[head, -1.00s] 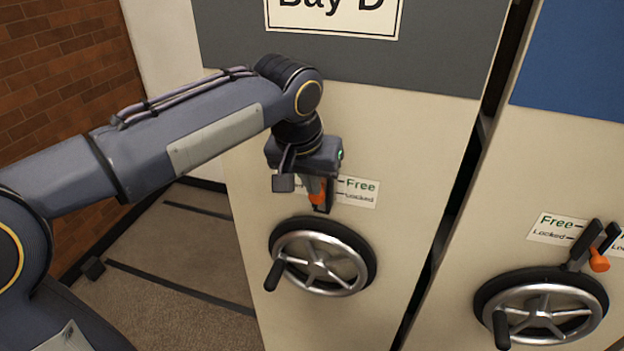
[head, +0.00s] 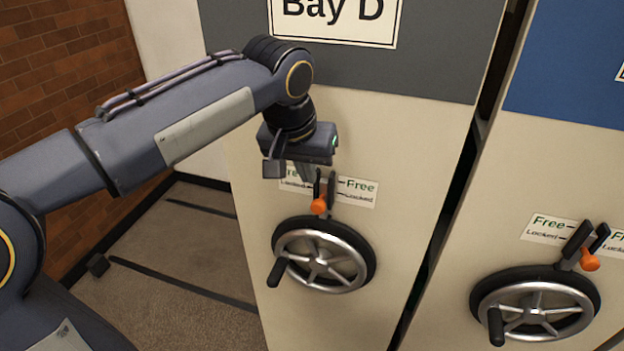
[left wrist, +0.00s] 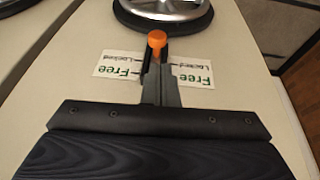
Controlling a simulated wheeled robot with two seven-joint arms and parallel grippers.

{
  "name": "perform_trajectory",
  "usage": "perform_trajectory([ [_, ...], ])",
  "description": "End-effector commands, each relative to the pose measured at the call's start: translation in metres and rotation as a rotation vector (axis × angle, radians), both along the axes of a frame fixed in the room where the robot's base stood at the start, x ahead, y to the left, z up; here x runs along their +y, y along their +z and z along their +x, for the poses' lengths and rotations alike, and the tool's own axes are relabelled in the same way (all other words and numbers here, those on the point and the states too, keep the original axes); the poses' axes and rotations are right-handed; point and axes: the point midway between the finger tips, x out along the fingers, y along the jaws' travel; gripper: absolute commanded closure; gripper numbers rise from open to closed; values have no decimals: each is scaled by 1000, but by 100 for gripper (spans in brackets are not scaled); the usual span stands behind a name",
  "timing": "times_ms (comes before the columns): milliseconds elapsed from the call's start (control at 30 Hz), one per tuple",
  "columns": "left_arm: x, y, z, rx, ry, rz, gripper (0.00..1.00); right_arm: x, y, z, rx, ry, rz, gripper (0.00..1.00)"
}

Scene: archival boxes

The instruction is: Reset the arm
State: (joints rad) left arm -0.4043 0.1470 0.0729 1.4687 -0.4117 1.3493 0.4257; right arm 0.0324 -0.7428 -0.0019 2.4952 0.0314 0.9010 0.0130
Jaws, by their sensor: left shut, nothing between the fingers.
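My left gripper (head: 307,172) is shut and empty, just above the orange-knobbed lever (head: 319,205) on the Bay D cabinet (head: 410,150). The lever sits between two label cards reading Free and Locked (head: 357,191), above a silver handwheel (head: 320,258) with a black grip. In the left wrist view, the gripper fingers (left wrist: 160,88) point at the lever's orange knob (left wrist: 157,40), which shows beyond their tips. Whether the fingers touch the lever is hard to tell. My right gripper is out of view.
To the right, past a dark narrow gap (head: 455,200), a blue-topped cabinet (head: 565,75) has its own handwheel (head: 535,308) and orange-knobbed lever (head: 590,262). A brick wall (head: 60,60) stands at the left. Carpet with dark floor rails (head: 180,283) lies clear below my arm.

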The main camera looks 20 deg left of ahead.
Motion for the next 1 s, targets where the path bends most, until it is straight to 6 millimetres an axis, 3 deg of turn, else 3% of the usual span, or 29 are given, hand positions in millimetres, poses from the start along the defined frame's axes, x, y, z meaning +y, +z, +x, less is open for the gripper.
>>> perform_trajectory([
  [300,4,56,-20,-3,0,-1,100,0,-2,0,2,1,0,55],
  [433,5,65,-24,-2,0,-1,100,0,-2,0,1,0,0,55],
  [533,15,61,-32,-1,-1,-9,100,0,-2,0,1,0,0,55],
  [667,41,32,-60,-3,-4,-54,100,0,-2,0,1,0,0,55],
  [800,68,-23,-112,-21,9,-141,100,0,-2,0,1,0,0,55],
  [1000,73,-103,-180,-75,75,-265,100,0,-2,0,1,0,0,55],
])
